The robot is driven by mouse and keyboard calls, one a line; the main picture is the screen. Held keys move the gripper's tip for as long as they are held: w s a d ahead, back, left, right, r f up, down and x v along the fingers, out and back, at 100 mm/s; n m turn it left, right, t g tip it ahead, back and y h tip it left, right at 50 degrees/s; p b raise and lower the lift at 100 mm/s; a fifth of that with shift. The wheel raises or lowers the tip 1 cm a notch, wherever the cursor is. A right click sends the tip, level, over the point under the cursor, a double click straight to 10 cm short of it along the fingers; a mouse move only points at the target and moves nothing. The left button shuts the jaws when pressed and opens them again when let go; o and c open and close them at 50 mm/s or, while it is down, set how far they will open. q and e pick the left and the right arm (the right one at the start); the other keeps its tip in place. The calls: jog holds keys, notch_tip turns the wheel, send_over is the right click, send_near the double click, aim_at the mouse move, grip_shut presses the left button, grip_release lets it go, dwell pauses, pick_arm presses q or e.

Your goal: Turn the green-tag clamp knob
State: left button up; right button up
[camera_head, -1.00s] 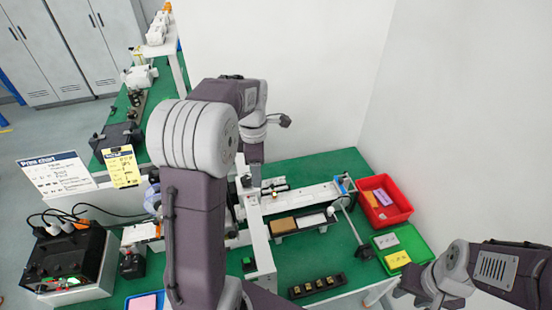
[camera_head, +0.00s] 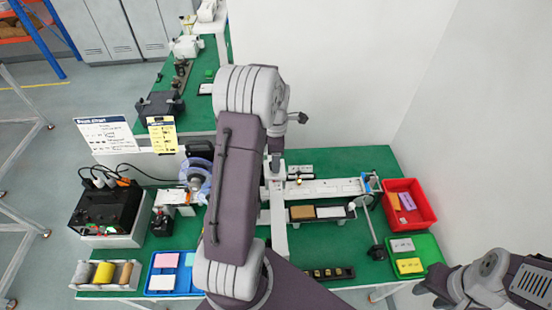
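I cannot make out a clamp knob with a green tag for certain. A white rail fixture (camera_head: 335,187) with small parts stands on the green bench. A small white round part (camera_head: 352,206) sits near its right end, too small to identify. My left arm rises through the middle and covers part of the bench. Its wrist end (camera_head: 275,158) points down at the fixture's left part; its fingers cannot be made out. My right gripper (camera_head: 432,288) is at the lower right, beside the green tray and away from the fixture. Its finger opening is unclear.
A red bin (camera_head: 432,211) and a green tray (camera_head: 431,249) are at the right. A thin post on a black base (camera_head: 376,252) stands beside them. A black slotted strip (camera_head: 328,274) lies in front. A blue tray (camera_head: 155,281) and a black machine (camera_head: 105,210) are at the left.

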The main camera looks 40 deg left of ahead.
pick_arm(q)
jog(key=shift+s+a+f, duration=0.1)
jog(key=shift+s+f, duration=0.05)
jog(key=shift+f, duration=0.6)
jog(key=shift+c, duration=1)
grip_shut()
